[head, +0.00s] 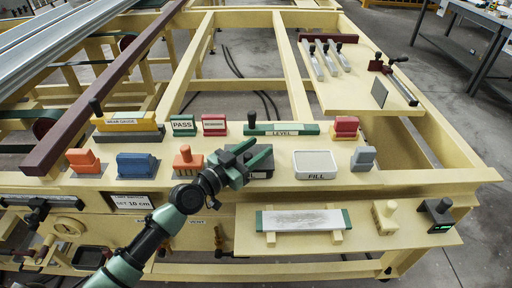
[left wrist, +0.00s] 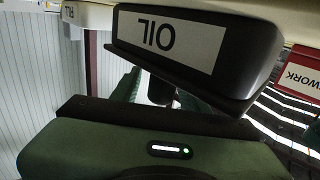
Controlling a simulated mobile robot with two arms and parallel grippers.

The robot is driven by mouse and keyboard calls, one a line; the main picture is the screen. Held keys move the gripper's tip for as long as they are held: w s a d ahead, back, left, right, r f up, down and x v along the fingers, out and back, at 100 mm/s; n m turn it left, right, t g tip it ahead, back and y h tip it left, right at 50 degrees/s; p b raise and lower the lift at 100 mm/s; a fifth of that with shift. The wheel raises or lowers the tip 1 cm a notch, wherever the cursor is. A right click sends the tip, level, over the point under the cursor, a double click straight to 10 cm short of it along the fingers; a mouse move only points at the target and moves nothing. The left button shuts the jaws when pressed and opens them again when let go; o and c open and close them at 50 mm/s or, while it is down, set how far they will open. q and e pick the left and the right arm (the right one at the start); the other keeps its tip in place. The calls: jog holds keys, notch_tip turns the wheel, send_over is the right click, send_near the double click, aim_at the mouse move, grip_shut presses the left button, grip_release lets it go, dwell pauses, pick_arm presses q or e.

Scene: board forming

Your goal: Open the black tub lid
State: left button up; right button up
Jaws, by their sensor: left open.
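The black tub (left wrist: 258,50) has a white OIL label and shows upside down in the left wrist view. Its dark lid edge (left wrist: 180,78) runs along the side nearest my gripper. In the head view the tub (head: 262,174) sits on the cream bench and is mostly hidden behind my left gripper (head: 257,153). The left gripper is open, its fingers over the tub. In the left wrist view the green and dark fingers (left wrist: 147,90) are partly hidden by the tub. I cannot tell whether they touch the lid. My right gripper is not in view.
A white FILL tub (head: 316,177) stands right of the black tub, with a grey block (head: 363,158) beyond it. An orange block (head: 187,160) stands to the left. A green LEVEL tool (head: 281,129) and a red sign (head: 214,125) stand behind.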

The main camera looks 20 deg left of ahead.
pick_arm(q)
grip_shut()
dwell(1.4)
